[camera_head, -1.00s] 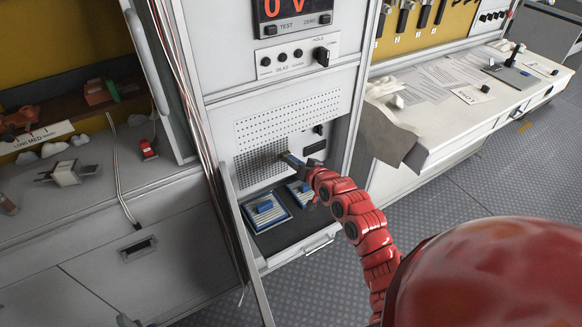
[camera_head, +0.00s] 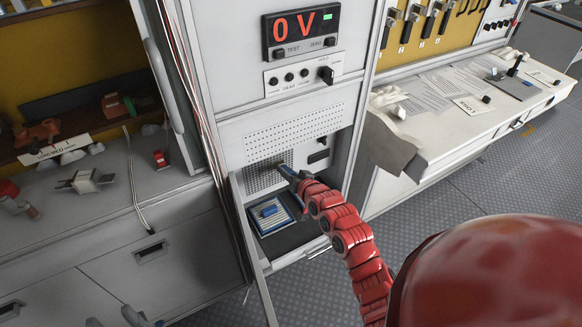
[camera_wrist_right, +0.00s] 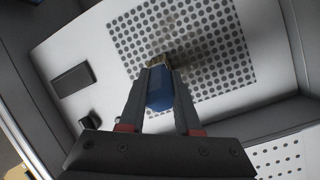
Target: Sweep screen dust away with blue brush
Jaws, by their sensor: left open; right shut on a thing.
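The dusty screen is a perforated panel (camera_head: 262,179) low on the white cabinet; its rows of holes fill the right wrist view (camera_wrist_right: 205,30). A brownish dust patch (camera_wrist_right: 192,58) shows on it beside the brush tip. My right gripper (camera_head: 287,172) is at the screen, and in its wrist view (camera_wrist_right: 160,78) it is shut on the blue brush (camera_wrist_right: 160,92). The tan bristles (camera_wrist_right: 163,65) point at the screen and appear to touch it. My left gripper (camera_head: 130,317) is open and apparently empty at the bottom edge, mostly out of frame.
Below the screen, an open drawer (camera_head: 283,240) holds a blue-framed tray (camera_head: 272,224) with a blue item. A display (camera_head: 302,28) reads 0 V above. A cluttered bench (camera_head: 90,215) stands left, a white desk with papers (camera_head: 430,105) right.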

